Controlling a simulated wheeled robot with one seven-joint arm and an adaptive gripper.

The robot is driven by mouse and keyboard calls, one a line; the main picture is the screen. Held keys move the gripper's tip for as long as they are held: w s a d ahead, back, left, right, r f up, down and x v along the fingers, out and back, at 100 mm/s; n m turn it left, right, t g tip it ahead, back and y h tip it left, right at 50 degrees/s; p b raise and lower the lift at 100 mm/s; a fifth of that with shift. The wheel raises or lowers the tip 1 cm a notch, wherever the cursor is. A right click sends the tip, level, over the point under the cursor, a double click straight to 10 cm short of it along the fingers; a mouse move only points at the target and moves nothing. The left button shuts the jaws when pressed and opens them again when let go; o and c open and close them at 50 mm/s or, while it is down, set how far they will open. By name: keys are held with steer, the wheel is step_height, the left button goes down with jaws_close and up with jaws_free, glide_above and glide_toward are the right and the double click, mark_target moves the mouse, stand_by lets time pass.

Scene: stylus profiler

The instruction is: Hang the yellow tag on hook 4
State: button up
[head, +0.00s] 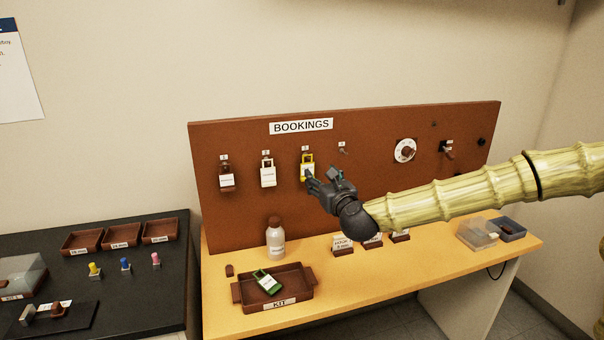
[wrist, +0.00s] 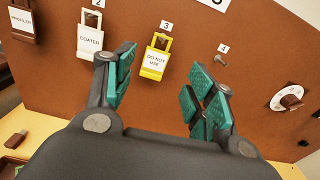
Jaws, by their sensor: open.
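The yellow tag (head: 307,169) hangs on hook 3 of the brown board. My gripper (head: 318,180) is in front of the board, just below and right of the yellow tag. In the wrist view my gripper (wrist: 165,88) has its teal-padded fingers spread wide, with nothing between them, and the tag appears beyond them. Whether a finger touches the tag cannot be told.
A white tag (head: 268,173) hangs on hook 2 and a brown tag (head: 227,178) on hook 1. A dial (head: 405,150) sits right of hook 4. Below are a bottle (head: 275,240) and a kit tray (head: 298,301) holding a green tag (head: 267,281).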

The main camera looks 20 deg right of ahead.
mark_target(310, 158)
steer(key=shift+m, duration=0.3)
steer(key=shift+w+a+r+p, duration=0.1)
steer(key=shift+w+r+p, duration=0.45)
steer(key=shift+w, duration=1.35)
steer(key=shift+w+r+p, duration=0.1)
steer(key=shift+w+p, duration=0.8)
steer(key=shift+w, duration=1.05)
steer(key=shift+w+a+r+p, duration=0.1)
steer(key=shift+w+r+p, duration=0.45)
steer(key=shift+w, duration=1.35)
steer(key=shift+f, duration=0.25)
steer(key=shift+d, duration=0.1)
steer(key=c, duration=0.8)
steer(key=shift+r, duration=0.1)
